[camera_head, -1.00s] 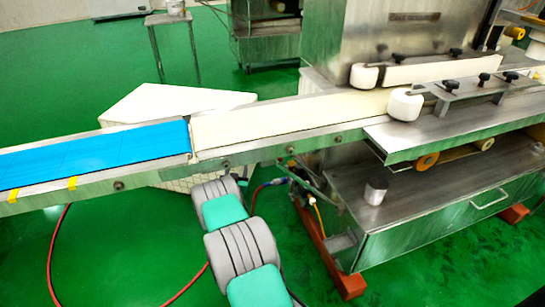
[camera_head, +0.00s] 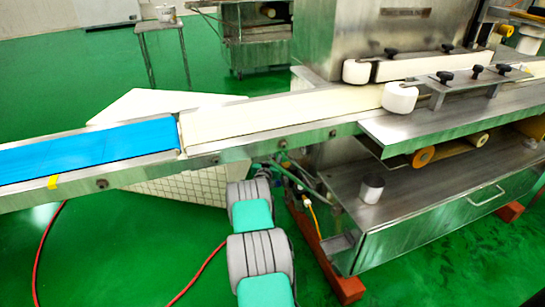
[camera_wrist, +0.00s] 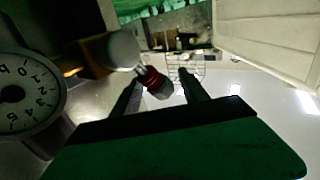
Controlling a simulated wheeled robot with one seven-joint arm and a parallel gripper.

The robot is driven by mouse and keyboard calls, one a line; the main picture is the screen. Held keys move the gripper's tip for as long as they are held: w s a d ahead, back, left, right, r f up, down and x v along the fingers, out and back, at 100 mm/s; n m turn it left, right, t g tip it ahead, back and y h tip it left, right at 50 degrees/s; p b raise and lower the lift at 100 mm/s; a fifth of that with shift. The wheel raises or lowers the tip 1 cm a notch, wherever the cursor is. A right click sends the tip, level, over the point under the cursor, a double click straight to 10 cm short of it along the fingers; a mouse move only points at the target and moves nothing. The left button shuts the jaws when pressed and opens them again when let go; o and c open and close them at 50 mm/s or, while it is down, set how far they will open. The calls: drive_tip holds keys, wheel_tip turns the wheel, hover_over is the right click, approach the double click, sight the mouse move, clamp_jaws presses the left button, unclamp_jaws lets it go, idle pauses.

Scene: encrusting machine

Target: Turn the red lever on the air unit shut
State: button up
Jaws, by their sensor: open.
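In the wrist view a small red part (camera_wrist: 152,80), which looks like the red lever, shows beside my left finger, in front of the gap between my two fingers. A pale rounded knob (camera_wrist: 123,48) is just up and left of it. My gripper (camera_wrist: 161,79) is open, with dark fingers apart; I cannot tell whether either touches the red part. The air unit's round dial gauge (camera_wrist: 24,95) is at the left edge. In the head view my gripper and the lever are hidden beneath the conveyor.
The conveyor, with a blue belt (camera_head: 90,149) and a cream belt (camera_head: 270,116), runs above my arm. A steel machine cabinet (camera_head: 430,222) stands right. A red hose (camera_head: 40,255) lies on the green floor. A white tiled block (camera_head: 185,188) is behind the conveyor.

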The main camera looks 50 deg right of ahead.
clamp_jaws()
idle(0.3)
idle(1.0)
